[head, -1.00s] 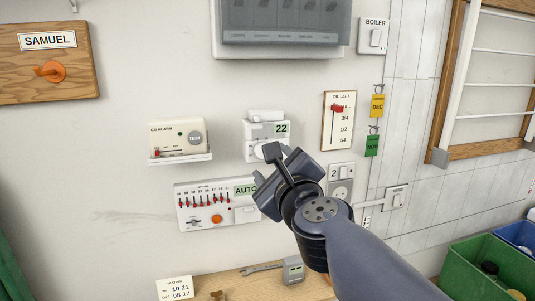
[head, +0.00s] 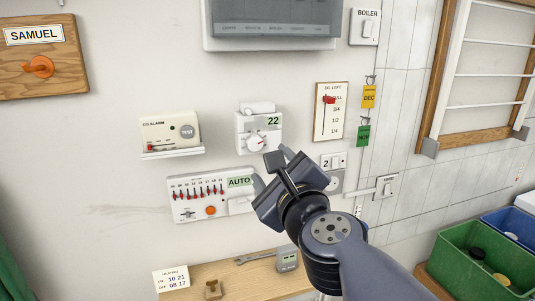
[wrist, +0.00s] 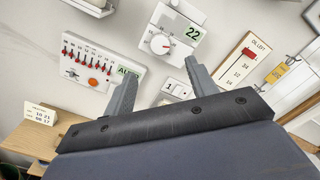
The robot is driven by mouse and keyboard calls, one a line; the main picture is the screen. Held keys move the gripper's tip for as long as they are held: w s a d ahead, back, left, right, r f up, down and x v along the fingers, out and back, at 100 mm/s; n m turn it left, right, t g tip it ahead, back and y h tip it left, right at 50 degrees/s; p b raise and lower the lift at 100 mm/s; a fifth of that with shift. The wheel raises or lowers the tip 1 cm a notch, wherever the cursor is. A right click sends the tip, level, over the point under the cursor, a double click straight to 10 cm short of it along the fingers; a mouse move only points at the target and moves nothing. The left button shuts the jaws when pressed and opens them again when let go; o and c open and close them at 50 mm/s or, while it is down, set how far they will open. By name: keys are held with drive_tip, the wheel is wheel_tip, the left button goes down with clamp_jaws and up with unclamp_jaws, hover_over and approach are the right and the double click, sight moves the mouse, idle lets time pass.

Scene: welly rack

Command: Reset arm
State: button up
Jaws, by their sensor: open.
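My gripper (head: 276,170) is raised in front of the wall, just below and right of the white thermostat (head: 258,133) with its dial and green 22 display. In the wrist view my gripper (wrist: 158,85) has its two fingers spread wide apart with nothing between them. The thermostat dial (wrist: 160,44) shows just beyond the fingers, apart from them. The white timer panel (head: 211,194) with red sliders and a green AUTO label is to the left; my gripper hides part of its right end.
A CO alarm (head: 170,134), an oil gauge (head: 330,112) and a switch numbered 2 (head: 334,160) are on the wall nearby. A wooden shelf (head: 232,274) is below. A green crate (head: 455,268) stands at the lower right.

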sight(255, 144)
drive_tip(key=b+x, duration=0.2)
drive_tip(key=x, duration=0.8)
drive_tip(key=shift+w+f+b, duration=0.1)
drive_tip(key=shift+w+b, duration=0.05)
drive_tip(key=shift+b, duration=0.15)
drive_tip(key=shift+s, duration=0.2)
